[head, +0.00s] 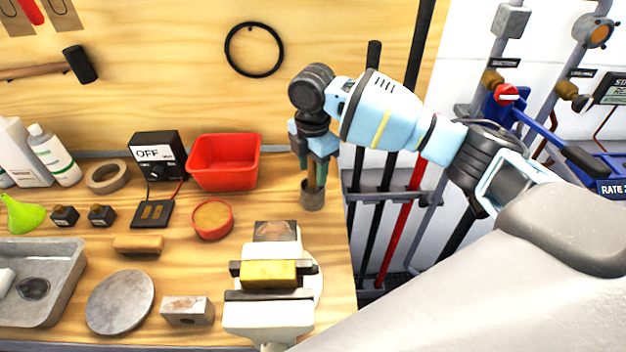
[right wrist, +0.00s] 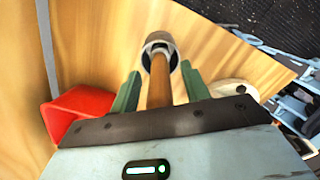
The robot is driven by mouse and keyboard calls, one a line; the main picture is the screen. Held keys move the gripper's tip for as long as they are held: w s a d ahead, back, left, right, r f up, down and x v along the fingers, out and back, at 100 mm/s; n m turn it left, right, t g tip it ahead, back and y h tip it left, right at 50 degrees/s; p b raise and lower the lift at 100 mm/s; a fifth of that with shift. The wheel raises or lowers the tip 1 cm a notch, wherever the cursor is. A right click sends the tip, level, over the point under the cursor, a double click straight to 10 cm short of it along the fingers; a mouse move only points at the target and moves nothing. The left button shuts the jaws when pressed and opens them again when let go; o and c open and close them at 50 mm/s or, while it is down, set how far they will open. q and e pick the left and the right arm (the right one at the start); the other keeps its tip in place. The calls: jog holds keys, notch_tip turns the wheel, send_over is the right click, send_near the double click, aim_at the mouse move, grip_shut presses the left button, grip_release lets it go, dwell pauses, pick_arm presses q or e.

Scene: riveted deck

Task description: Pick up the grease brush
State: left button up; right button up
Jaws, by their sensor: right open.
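The grease brush shows in the right wrist view as a wooden handle (right wrist: 159,88), with its lower end inside a round grey metal cup (right wrist: 158,42). The cup (head: 312,196) stands near the bench's right edge in the head view. My right gripper (head: 318,170) points down just above the cup. Its two green fingers are open, one on each side of the handle, with gaps showing in the wrist view. The brush's bristles are hidden. My left gripper is not in view.
A red bin (head: 224,162) stands left of the cup. A round red tin (head: 212,219) and a vise (head: 268,310) holding a yellow block (head: 269,273) are nearby. The plywood wall (head: 180,80) rises behind. Pipes and valves lie beyond the bench's right edge.

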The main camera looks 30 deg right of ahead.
jog(key=shift+f, duration=0.35)
grip_shut()
jog(key=shift+r, duration=0.1)
notch_tip(320, 180, up, 10)
jog(key=shift+f, duration=0.1)
dwell(0.4)
